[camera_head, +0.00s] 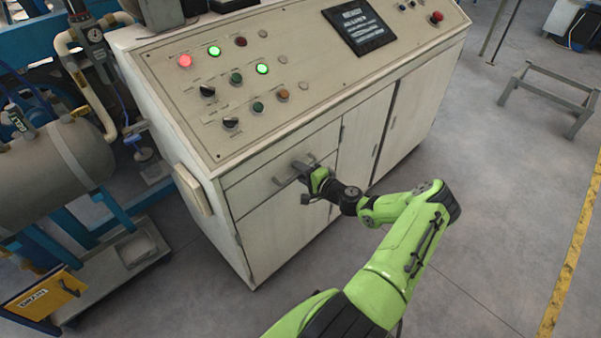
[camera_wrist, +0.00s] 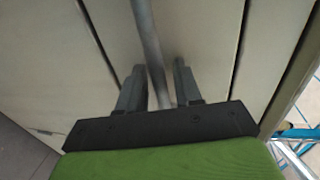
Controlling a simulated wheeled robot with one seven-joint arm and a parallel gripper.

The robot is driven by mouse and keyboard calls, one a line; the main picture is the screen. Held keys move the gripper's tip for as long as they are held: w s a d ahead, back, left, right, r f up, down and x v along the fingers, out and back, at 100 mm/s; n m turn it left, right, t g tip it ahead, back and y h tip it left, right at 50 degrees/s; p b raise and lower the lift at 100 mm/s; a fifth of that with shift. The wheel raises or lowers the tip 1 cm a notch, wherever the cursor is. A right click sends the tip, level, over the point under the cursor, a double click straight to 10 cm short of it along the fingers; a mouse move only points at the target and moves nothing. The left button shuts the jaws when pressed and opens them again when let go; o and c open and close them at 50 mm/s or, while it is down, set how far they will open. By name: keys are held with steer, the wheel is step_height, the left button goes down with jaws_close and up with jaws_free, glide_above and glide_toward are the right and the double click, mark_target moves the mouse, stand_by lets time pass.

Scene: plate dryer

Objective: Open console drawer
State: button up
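The console drawer (camera_head: 247,186) is a beige front under the left part of the sloped control panel and looks flush with the cabinet. Its grey bar handle (camera_head: 281,180) sticks out from the front. In the wrist view the handle bar (camera_wrist: 148,40) runs down between the two dark fingers of my gripper (camera_wrist: 158,88). The fingers stand apart on either side of the bar, with small gaps visible. Whether either finger touches the bar is hard to tell.
The console (camera_head: 330,75) carries buttons, lit lamps and a dark screen (camera_head: 358,27). Cabinet doors (camera_head: 405,105) lie right of the drawer. A grey tank (camera_head: 50,165) and blue frame stand at the left.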

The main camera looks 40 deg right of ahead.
jaws_close()
steer(key=shift+s, duration=0.15)
steer(key=f+v, duration=0.2)
steer(key=v, duration=1.1)
steer(key=s+a+f+v, duration=0.1)
steer(key=f+v, duration=0.2)
steer(key=v, duration=1)
steer(key=shift+s+d+f, duration=0.25)
steer(key=shift+s+d, duration=0.1)
steer(key=shift+s, duration=0.1)
jaws_free()
steer(key=p+v, duration=0.1)
steer(key=v, duration=1.4)
steer(key=shift+s+p, duration=0.35)
steer(key=shift+p, duration=0.05)
